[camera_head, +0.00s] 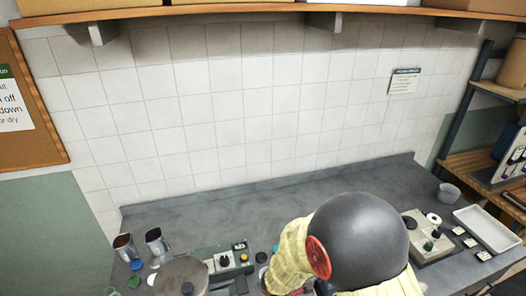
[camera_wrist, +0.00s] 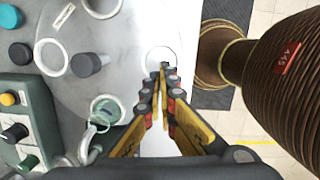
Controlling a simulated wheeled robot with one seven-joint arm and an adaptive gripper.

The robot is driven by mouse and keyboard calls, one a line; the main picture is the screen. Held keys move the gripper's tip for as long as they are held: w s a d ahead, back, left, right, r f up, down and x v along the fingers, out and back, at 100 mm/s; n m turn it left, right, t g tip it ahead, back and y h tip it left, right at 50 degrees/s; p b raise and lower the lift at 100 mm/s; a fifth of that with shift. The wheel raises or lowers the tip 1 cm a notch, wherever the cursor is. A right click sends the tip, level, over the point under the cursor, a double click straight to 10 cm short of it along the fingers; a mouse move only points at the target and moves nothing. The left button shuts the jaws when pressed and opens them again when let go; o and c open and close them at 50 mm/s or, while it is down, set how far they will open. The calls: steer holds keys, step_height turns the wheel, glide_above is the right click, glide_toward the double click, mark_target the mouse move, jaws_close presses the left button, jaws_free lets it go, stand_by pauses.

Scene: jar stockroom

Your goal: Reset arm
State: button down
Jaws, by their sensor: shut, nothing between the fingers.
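My gripper (camera_wrist: 163,75) shows in the wrist view with its yellow and dark fingers together and nothing between them. It points down over the edge of a grey worktop, and its tips appear over a white round shape (camera_wrist: 161,58). How high the tips are above it I cannot tell. In the head view a large dark grey dome and a cream ribbed sleeve, parts of my arm, fill the lower middle and hide the gripper and part of the counter.
The grey counter (camera_head: 245,208) runs along a tiled wall. Metal cups (camera_head: 156,241) and a control box (camera_head: 228,262) stand left; a second box (camera_head: 428,238), grey bowl (camera_head: 448,194) and white tray (camera_head: 488,229) stand right. A brown ribbed column (camera_wrist: 282,75) is close right of the gripper.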

steer(key=s+d+r+m+t+b, duration=0.1)
steer(key=s+d+r+m+b, duration=0.2)
steer(key=r+m+b, duration=0.3)
steer(key=s+d+r+m+t+y+b, duration=0.1)
steer(key=s+d+r+m+b, duration=0.3)
steer(key=m, duration=0.5)
steer(key=s+d+r+m+t+b, duration=0.3)
steer(key=s+r+m+b, duration=0.1)
steer(key=r+m+b, duration=0.3)
steer(key=shift+d+r+y+b, duration=0.2)
steer(key=shift+r+y+b, duration=0.2)
steer(key=shift+r+b, duration=0.55)
